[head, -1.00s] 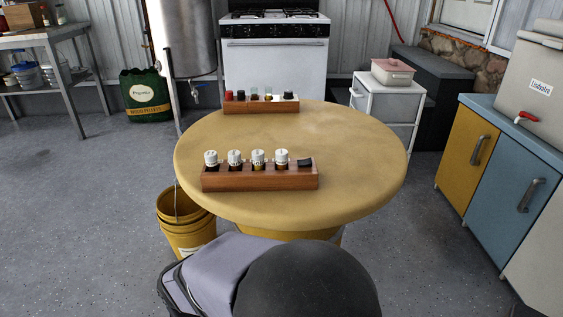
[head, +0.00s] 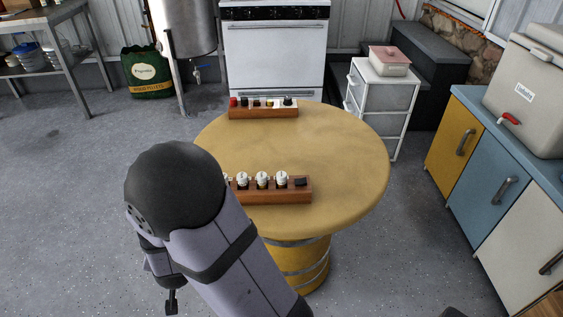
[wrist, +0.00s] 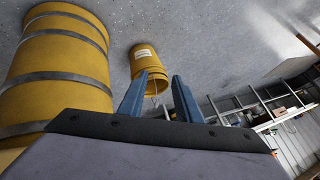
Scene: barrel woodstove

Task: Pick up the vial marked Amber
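Several small vials with white caps stand in the near wooden rack (head: 296,194) on the round table. One of these vials (head: 262,180) has a dark body; its marking is too small to read. The rack's right slot holds something low and black or is empty; I cannot tell. My arm covers the rack's left end. My gripper (wrist: 158,97) shows in the wrist view with its two blue fingers apart and nothing between them. It points toward the floor beside the table, away from the vials. In the head view the fingers are hidden.
The round tan table (head: 340,165) stands on a yellow barrel (head: 305,262). A far rack (head: 262,112) holds several small coloured items. A yellow bucket (wrist: 149,68) is on the floor. Cabinets (head: 485,170) stand at the right. The table's right side is clear.

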